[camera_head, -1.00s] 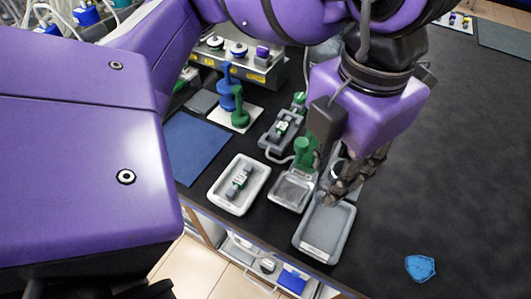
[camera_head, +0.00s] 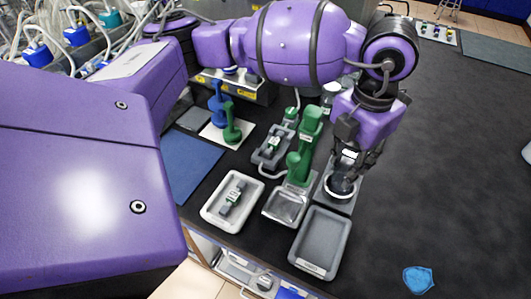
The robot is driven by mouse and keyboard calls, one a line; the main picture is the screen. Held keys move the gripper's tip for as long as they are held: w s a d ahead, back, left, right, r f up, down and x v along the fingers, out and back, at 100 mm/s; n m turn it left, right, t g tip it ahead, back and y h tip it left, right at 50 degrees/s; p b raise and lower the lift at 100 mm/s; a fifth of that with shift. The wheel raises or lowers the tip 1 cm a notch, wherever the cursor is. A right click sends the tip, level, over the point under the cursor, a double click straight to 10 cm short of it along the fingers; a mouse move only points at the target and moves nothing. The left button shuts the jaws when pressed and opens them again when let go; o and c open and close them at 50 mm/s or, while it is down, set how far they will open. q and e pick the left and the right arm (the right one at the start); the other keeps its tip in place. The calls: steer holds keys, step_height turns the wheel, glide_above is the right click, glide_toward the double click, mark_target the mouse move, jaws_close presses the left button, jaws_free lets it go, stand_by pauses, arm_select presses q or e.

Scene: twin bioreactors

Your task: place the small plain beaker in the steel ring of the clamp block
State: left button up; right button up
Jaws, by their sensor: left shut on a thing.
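My left gripper (camera_head: 347,168) points down over a grey block (camera_head: 338,203) that carries a pale steel ring (camera_head: 341,194). The gripper is shut on the small plain beaker, which its dark fingers mostly hide. The fingertips are at the ring, and I cannot tell whether the beaker is inside the ring or just above it. My right gripper is not in view.
A grey tray (camera_head: 322,246), seemingly empty, lies in front of the block. Left of it are a green stand with a shallow pan (camera_head: 286,207) and a white tray (camera_head: 211,219) holding a small device. A blue piece (camera_head: 418,279) lies on the open dark bench at right.

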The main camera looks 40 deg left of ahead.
arm_select(q)
steer(key=shift+f, duration=1.5)
steer(key=shift+f, duration=0.1)
steer(key=o, duration=0.8)
step_height(320, 180, up, 12)
steer(key=shift+r, duration=0.2)
